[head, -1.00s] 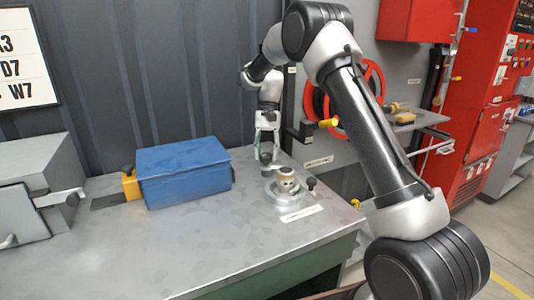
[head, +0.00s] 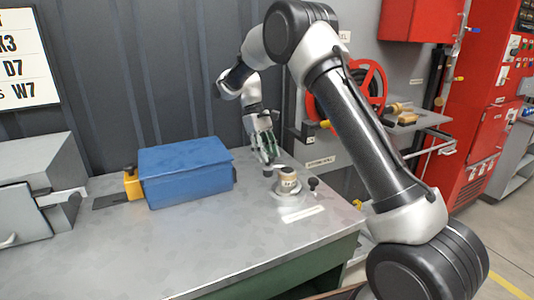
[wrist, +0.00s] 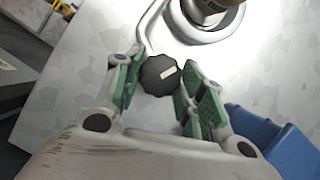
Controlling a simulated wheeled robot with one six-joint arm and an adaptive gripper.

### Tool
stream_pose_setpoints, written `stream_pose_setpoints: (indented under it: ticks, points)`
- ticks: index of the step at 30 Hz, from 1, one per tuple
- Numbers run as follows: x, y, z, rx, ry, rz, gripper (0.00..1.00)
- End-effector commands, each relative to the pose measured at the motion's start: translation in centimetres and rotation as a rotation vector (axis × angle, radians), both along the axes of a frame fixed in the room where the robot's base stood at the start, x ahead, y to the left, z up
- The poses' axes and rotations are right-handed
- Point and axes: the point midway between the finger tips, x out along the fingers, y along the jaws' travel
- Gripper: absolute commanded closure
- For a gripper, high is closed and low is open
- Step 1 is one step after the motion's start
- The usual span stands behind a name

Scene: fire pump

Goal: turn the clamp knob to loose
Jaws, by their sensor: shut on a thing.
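The clamp knob (wrist: 161,74) is black and lobed with a pale mark on top. It sits between my gripper's green-padded fingers in the wrist view. My gripper (wrist: 158,86) is shut on it, one finger on each side. In the head view my gripper (head: 268,156) reaches down at a slant to the left side of the round clamp fixture (head: 292,203) on the bench. A tan cylindrical piece (head: 287,180) stands upright in the fixture. The knob is small and partly hidden by my fingers in the head view.
A blue box (head: 185,175) with a yellow block (head: 132,184) beside it lies left of the fixture. A second black knob (head: 313,183) stands at the fixture's right. A grey machine (head: 35,190) is at far left. The bench (head: 190,250) is clear in front.

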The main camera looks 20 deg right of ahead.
Motion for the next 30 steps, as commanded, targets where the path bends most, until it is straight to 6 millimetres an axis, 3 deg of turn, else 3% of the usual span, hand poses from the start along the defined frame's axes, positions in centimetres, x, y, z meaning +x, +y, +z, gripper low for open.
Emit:
stream_pose_setpoints:
  ticks: [15,30]
  points:
    - [-0.08,0.22,0.13,0.000,-0.005,0.361,0.84]
    - [-0.08,0.24,0.12,0.001,-0.006,0.440,0.84]
